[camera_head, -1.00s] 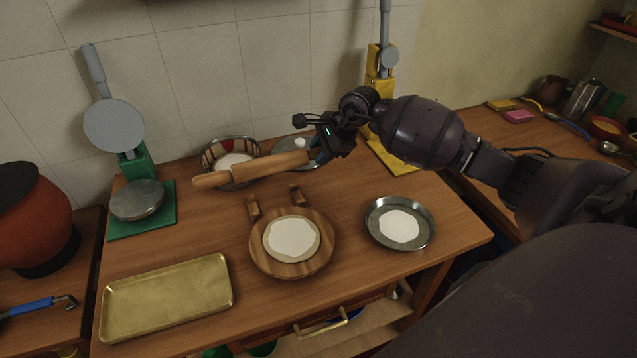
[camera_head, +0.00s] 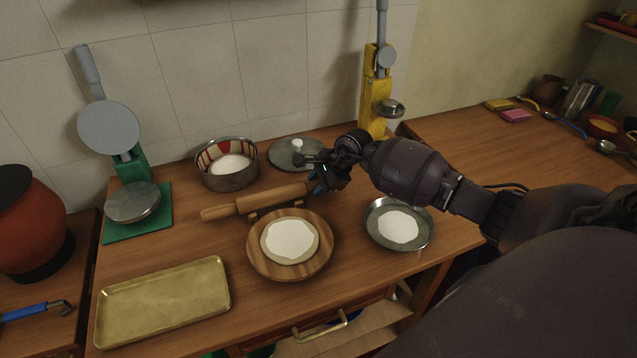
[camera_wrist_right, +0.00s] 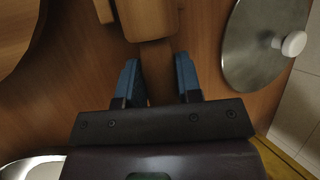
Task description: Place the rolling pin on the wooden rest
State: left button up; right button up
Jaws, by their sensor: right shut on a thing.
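The wooden rolling pin (camera_head: 258,201) lies level across the two small posts of the wooden rest (camera_head: 253,214), behind the round board; the posts are mostly hidden under it. Whether it bears fully on both posts I cannot tell. My right gripper (camera_head: 317,184) is at the pin's right end, shut on its handle. In the right wrist view the blue fingers of my right gripper (camera_wrist_right: 157,65) stand on both sides of the handle, with the rolling pin (camera_wrist_right: 148,20) beyond and part of the rest (camera_wrist_right: 103,10) beside it. My left gripper is out of view.
The round board (camera_head: 257,263) with flat dough is just in front of the pin. A pot (camera_head: 228,180) and a lid (camera_head: 283,160) stand behind it. A steel plate (camera_head: 370,233) is at right, a brass tray (camera_head: 165,342) at front left, a green press (camera_head: 165,222) at left.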

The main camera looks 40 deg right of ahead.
jog(key=shift+f+b, duration=0.3)
jog(key=shift+f, duration=0.1)
